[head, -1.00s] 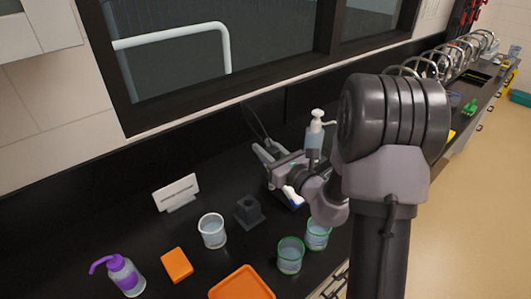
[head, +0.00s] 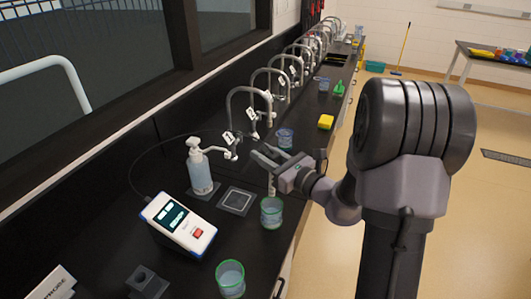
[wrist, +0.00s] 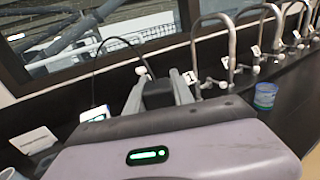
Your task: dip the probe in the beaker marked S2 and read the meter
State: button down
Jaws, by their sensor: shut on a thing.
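My gripper (head: 266,157) is shut on the probe, whose pale shaft (head: 271,186) hangs below the jaws. In the wrist view a dark block, the probe's top (wrist: 158,93), sits between the fingers. The shaft's lower end is near the rim of a green-rimmed beaker (head: 271,216); I cannot tell whether it is inside. A second green-rimmed beaker (head: 230,281) stands nearer, and a blue-rimmed beaker (head: 285,138) stands farther back. No S2 marking is readable. The white and blue meter (head: 180,222) has a lit screen; its reading is too small to make out.
A thin black cable (head: 133,165) arcs from the meter towards my gripper. A pump bottle (head: 200,172) and a square pad (head: 237,200) lie left of the gripper. Several curved taps (head: 247,90) line the wall. A dark holder (head: 147,282) stands at the front. A yellow sponge (head: 326,122) lies beyond.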

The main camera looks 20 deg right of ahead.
jog(key=shift+f+b, duration=0.9)
jog(key=shift+f, duration=0.7)
jog(key=shift+d+f, duration=0.1)
jog(key=shift+f, duration=0.05)
jog(key=shift+f+b, duration=0.65)
jog(key=shift+b, duration=0.1)
notch_tip(320, 180, down, 7)
jog(key=b, duration=0.6)
dwell(1.2)
notch_tip(320, 180, up, 10)
jog(key=p, duration=0.7)
jog(key=shift+f+p, duration=0.25)
jog(key=shift+p, duration=0.05)
